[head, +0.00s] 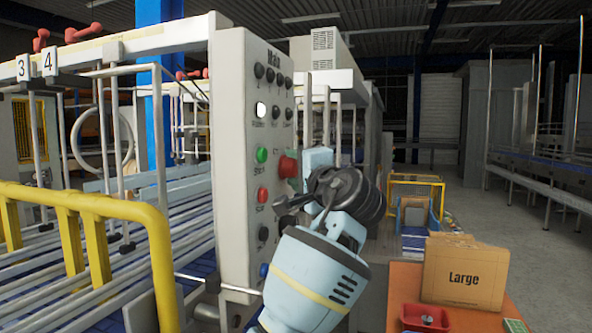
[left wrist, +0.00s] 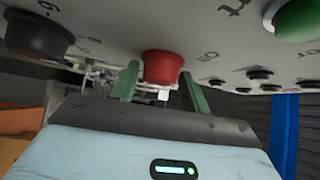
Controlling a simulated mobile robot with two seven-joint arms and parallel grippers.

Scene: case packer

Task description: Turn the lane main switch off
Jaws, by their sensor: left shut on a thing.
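The control panel (head: 235,130) is a tall pale box marked "Main", with several buttons and knobs. A green button (head: 261,155) has a red knob (head: 262,194) below it and a black knob (head: 263,233) lower still. A larger red mushroom button (head: 287,166) projects to the right. My left gripper (head: 283,206) is at the panel front, seen edge-on. In the left wrist view its green fingers (left wrist: 159,88) are on either side of a red knob (left wrist: 163,66); it is shut on it. Exact finger contact is unclear. My right gripper is not in view.
A yellow guard rail (head: 95,215) and conveyor rollers lie left of the panel. At lower right, an orange table (head: 395,280) bears a box marked "Large" (head: 464,274) and a red tray (head: 425,317). Open floor lies to the right.

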